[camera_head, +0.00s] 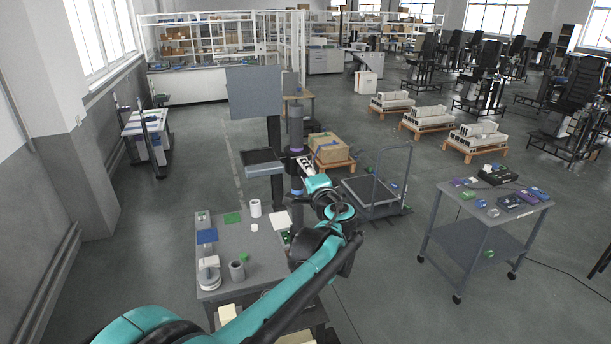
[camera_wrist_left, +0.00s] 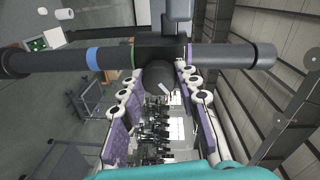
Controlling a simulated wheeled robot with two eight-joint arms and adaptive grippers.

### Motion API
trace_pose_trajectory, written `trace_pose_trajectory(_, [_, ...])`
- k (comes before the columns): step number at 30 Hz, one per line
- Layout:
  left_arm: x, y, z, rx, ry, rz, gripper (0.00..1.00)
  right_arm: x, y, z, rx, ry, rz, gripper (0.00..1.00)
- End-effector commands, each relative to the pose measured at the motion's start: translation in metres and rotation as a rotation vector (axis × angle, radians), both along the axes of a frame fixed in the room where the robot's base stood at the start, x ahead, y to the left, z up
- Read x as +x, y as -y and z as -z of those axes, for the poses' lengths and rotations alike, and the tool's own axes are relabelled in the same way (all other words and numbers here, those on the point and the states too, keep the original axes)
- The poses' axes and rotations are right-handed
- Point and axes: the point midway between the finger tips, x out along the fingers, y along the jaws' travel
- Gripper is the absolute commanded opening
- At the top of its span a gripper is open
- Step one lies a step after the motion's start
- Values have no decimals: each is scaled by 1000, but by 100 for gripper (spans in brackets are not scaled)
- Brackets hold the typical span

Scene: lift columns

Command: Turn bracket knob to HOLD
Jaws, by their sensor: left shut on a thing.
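A dark upright lift column (camera_head: 296,128) stands behind the grey bench, with a bracket about halfway up. In the left wrist view the column (camera_wrist_left: 230,56) lies across the picture, with blue and green bands. A round black knob (camera_wrist_left: 157,77) with a short white mark sits on the bracket there. My left gripper (camera_head: 305,166) reaches the bracket from the front. In the wrist view my left gripper (camera_wrist_left: 160,82) has its two purple-and-white fingers on either side of the knob, shut on it. No HOLD lettering is readable. My right gripper is not in view.
The grey bench (camera_head: 222,272) holds cups, a white sheet and small parts. A dark monitor panel (camera_head: 254,92) stands left of the column. A flat cart (camera_head: 370,196) and a box (camera_head: 328,148) on a pallet are to the right. A wheeled table (camera_head: 478,222) stands farther right.

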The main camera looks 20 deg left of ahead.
Motion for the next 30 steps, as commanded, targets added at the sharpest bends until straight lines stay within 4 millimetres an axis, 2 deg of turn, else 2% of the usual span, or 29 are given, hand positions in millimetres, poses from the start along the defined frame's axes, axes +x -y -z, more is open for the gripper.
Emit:
trace_pose_trajectory(15, [1,1,0,376,-252,0,3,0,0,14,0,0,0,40])
trace_pose_trajectory(30, [1,1,0,539,-363,1,3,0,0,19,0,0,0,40])
